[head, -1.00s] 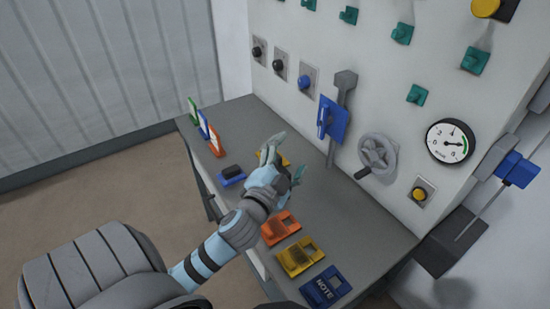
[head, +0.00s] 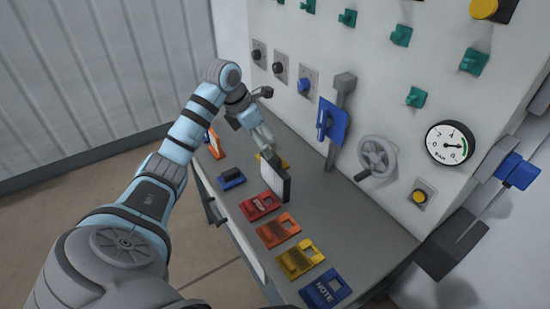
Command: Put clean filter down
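The filter (head: 275,181), a block with a dark rim and a pale face, is upright at the grey table (head: 335,208). I cannot tell whether its lower edge touches the tabletop. My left gripper (head: 267,153) comes down from the upper left, and its fingertips are at the filter's top edge. They appear closed on that edge, though the fingertips are small and partly hidden. My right gripper is not in view.
Red (head: 260,206), orange (head: 278,230), yellow (head: 300,259) and blue NOTE (head: 325,288) holders line the table's front edge. A blue holder with a dark block (head: 231,178) lies farther left.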

